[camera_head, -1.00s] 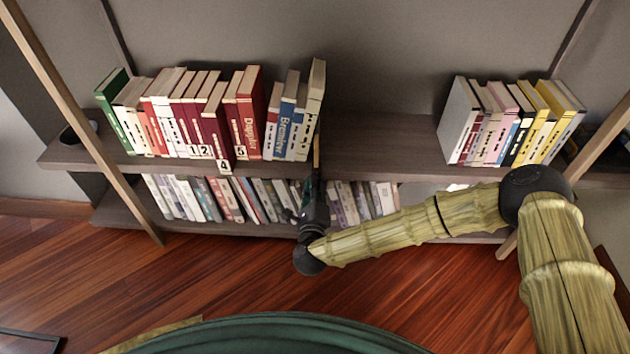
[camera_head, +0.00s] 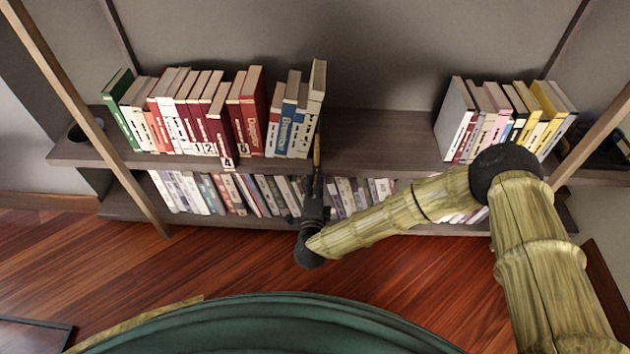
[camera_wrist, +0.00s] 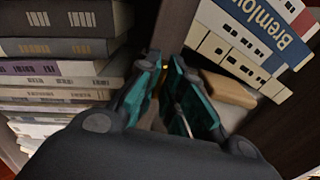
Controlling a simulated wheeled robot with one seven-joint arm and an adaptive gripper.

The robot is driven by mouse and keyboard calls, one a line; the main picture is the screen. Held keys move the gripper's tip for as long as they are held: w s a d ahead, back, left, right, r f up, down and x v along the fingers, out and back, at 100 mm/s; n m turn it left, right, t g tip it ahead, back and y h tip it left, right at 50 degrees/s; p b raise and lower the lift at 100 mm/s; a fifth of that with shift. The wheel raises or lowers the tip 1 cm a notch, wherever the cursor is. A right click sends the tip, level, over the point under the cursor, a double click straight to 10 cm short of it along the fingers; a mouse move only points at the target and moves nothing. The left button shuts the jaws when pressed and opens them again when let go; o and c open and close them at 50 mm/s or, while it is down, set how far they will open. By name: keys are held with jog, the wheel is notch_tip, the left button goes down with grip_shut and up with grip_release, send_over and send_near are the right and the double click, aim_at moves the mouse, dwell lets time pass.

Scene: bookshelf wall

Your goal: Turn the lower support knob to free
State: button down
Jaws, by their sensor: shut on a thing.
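My gripper (camera_wrist: 166,78) has teal finger pads and is at the front of the shelf, between the upper and lower book rows. In the head view its dark wrist (camera_head: 314,215) points up toward the upper shelf's front edge, below the right end of the left book group. In the wrist view the fingers are close together, with a small yellowish part (camera_wrist: 158,88) between them. I take this part for the lower support knob; the fingers hide most of it, so its turn position cannot be read. A thin brown upright piece (camera_head: 316,152) shows just above the gripper.
The upper shelf (camera_head: 375,150) holds a left book group (camera_head: 215,120) and a right one (camera_head: 505,120), with bare board between. Lower-shelf books (camera_head: 225,192) stand close on the left of my gripper and more on its right. Slanted wooden posts (camera_head: 95,130) flank the shelves.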

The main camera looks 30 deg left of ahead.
jog(key=shift+w+r, duration=0.2)
jog(key=shift+w, duration=0.1)
jog(key=c, duration=1.6)
grip_release()
jog(key=shift+o, duration=0.2)
jog(key=shift+f, duration=0.1)
jog(key=shift+s, duration=0.2)
jog(key=shift+s+d+f, duration=0.1)
jog(key=shift+s+d, duration=0.15)
jog(key=shift+s, duration=0.2)
jog(key=v, duration=1.1)
